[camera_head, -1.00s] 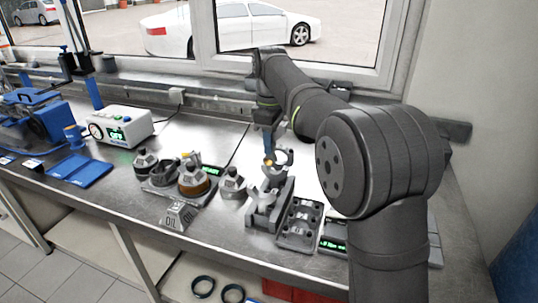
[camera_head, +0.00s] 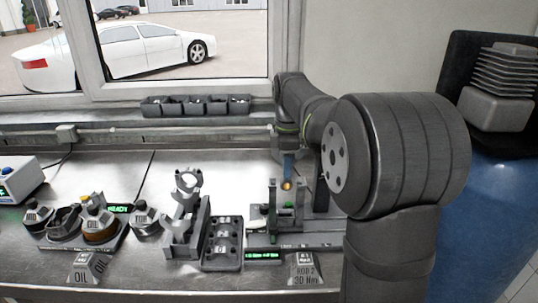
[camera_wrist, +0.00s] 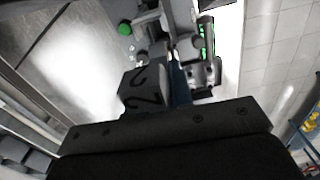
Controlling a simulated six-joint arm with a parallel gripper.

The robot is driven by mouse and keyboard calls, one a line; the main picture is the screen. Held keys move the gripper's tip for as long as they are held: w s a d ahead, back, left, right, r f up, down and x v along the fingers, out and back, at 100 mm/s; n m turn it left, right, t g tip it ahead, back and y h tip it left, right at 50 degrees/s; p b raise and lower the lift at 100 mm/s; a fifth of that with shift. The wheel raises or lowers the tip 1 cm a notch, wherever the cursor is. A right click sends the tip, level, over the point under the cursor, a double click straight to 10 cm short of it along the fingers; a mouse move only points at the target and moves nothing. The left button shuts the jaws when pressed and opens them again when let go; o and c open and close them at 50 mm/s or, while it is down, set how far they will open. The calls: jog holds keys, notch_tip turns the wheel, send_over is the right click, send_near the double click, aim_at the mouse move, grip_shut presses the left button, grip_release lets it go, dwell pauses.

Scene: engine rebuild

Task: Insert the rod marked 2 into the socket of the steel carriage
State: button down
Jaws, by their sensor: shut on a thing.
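My gripper (camera_head: 287,184) is over the right-hand fixture in the head view, pointing down, with a blue finger and an orange tip showing. In the wrist view the dark grey rod marked 2 (camera_wrist: 140,90) is beside the blue finger (camera_wrist: 181,86), and my gripper is shut on it. The steel carriage (camera_head: 286,218) stands upright on the fixture below my gripper, with green parts on it. It also shows at the top of the wrist view (camera_wrist: 180,18). The rod's lower end and the socket are hidden, so I cannot tell whether they touch.
A grey stand (camera_head: 184,238) with a ring-topped part (camera_head: 188,182) is left of the fixture. A tray with holes (camera_head: 222,245) lies between them. A sign reading ROD 2 30 Nm (camera_head: 304,268) stands in front. Several pots (camera_head: 98,226) are further left.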

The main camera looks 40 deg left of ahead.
aim_at(287, 189)
jog(key=shift+d+f, duration=0.1)
jog(key=shift+f, duration=2.75)
jog(key=shift+f, duration=2.9)
dwell(0.9)
jog(key=c, duration=0.8)
grip_release()
